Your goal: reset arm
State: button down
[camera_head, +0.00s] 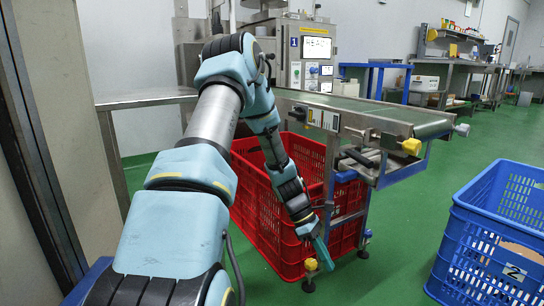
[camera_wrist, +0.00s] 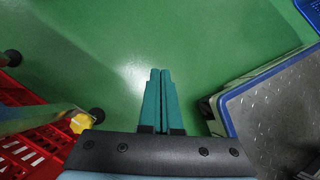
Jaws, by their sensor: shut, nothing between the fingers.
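My arm stretches forward and bends down in the head view, ending in my gripper (camera_head: 322,253) low beside the front of the red crate. In the wrist view my gripper (camera_wrist: 161,76) shows two teal fingers lying together, shut and empty. They point down over bare green floor, with nothing touching the tips.
The red crate (camera_head: 262,233) stands under the conveyor (camera_head: 385,111), close to my arm. A blue crate (camera_head: 470,252) stands at the right. A machine with a display (camera_head: 317,47) is behind. Green floor (camera_head: 410,215) between the crates is clear.

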jog(key=s+a+r+m+t+y, duration=0.35)
jog(key=a+r+m, duration=0.35)
jog(key=a+r, duration=0.3)
jog(key=s+a+r+m+t+y, duration=0.2)
jog(key=a+r+m+t, duration=0.2)
jog(key=a+r+m, duration=0.6)
notch_tip(320, 180, up, 45)
jog(key=s+a+n+g+p, duration=0.1)
jog(key=n+p, duration=0.1)
jog(key=p, duration=4.6)
jog(key=shift+s+a+n, duration=0.3)
jog(key=shift+s+n, duration=0.1)
jog(key=shift+r, duration=0.1)
